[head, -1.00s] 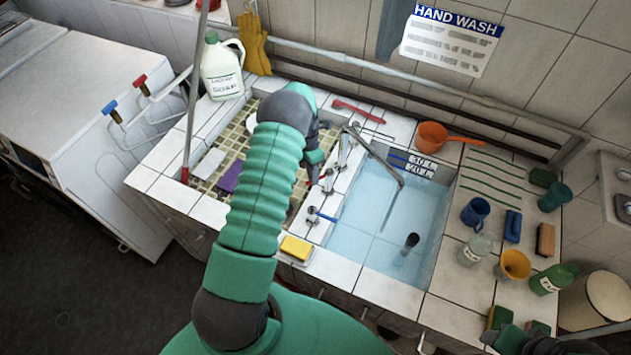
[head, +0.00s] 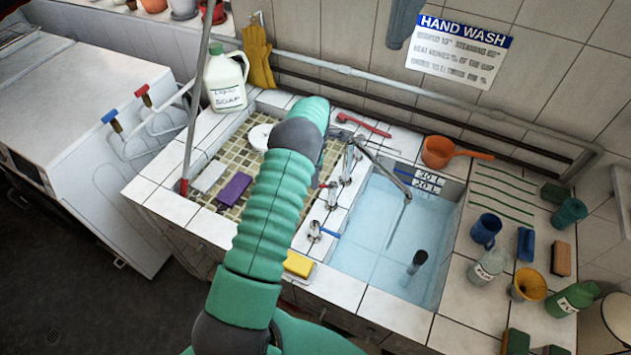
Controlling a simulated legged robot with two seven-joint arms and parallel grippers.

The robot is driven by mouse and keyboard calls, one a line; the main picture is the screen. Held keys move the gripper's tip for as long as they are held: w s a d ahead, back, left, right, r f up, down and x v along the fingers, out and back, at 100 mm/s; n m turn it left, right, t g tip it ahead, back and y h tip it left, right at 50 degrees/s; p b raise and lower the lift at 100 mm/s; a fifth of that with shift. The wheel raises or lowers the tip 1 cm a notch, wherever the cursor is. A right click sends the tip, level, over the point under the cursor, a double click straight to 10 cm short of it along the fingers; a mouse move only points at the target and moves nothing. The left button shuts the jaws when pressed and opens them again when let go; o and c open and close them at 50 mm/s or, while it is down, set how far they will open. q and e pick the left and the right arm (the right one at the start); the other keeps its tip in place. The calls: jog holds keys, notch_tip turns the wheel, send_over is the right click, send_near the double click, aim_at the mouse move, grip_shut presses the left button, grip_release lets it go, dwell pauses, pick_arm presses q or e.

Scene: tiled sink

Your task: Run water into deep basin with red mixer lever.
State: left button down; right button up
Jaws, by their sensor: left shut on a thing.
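The deep basin (head: 365,262) is the pale blue tiled one, with water in it and a dark upright plug or pipe (head: 416,262) at its front. The steel spout (head: 380,165) reaches over it. A thin pale streak (head: 398,222) below its tip looks like running water. Steel taps (head: 333,192) line the divider; the blue lever (head: 327,232) shows at the front. My left gripper (head: 322,168) is at the taps, mostly hidden behind my green arm. It appears shut on the red mixer lever, which is largely hidden. My right gripper is not in view.
The shallow mosaic basin (head: 238,160) holds a purple sponge (head: 234,188). A soap jug (head: 225,80) stands behind it. A yellow sponge (head: 299,264) lies in front.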

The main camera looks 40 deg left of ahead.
pick_arm(q)
jog(key=shift+a+r, duration=0.15)
jog(key=c, duration=1.6)
grip_release()
jog(key=shift+o, duration=0.7)
notch_tip(320, 180, up, 16)
jog(key=w+a+b, duration=0.1)
jog(key=w+a, duration=0.1)
jog(key=shift+w+a, duration=0.15)
jog(key=shift+w, duration=0.25)
